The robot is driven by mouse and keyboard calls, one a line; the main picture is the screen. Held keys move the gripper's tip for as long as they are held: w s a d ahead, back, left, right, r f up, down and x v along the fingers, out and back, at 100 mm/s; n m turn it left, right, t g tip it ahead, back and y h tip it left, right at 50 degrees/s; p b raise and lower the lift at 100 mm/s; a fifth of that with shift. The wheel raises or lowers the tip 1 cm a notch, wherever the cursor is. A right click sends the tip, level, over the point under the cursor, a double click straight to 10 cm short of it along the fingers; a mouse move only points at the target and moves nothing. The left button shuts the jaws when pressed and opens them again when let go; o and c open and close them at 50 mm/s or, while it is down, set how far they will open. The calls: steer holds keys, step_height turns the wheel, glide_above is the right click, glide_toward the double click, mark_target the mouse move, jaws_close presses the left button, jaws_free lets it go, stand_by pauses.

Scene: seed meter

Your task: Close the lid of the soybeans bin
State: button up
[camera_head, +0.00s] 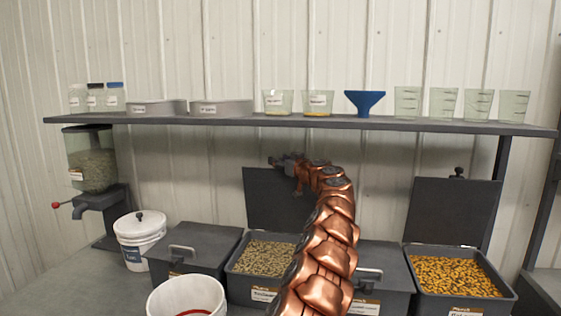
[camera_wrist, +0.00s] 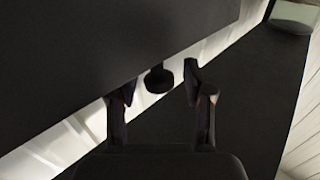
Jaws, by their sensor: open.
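The soybeans bin (camera_head: 236,283) is a dark grey box of beige seeds, partly behind my arm. Its dark lid (camera_head: 265,205) stands open and upright at the back of the bin. My gripper (camera_head: 284,160) is at the top edge of this lid, below the shelf. In the wrist view my gripper (camera_wrist: 157,92) has its two fingers apart and nothing held. A dark round knob (camera_wrist: 158,79) appears between or just beyond the fingertips; I cannot tell whether they touch it.
A shelf (camera_head: 330,122) with cups, trays and a blue funnel (camera_head: 364,102) runs above. Closed bins stand on both sides. An open bin of orange kernels (camera_head: 456,276) is at the right. A white bucket (camera_head: 187,297) is in front, and a seed dispenser (camera_head: 93,165) at the left.

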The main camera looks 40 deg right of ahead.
steer(key=shift+c, duration=0.2)
jaws_close()
stand_by(0.4)
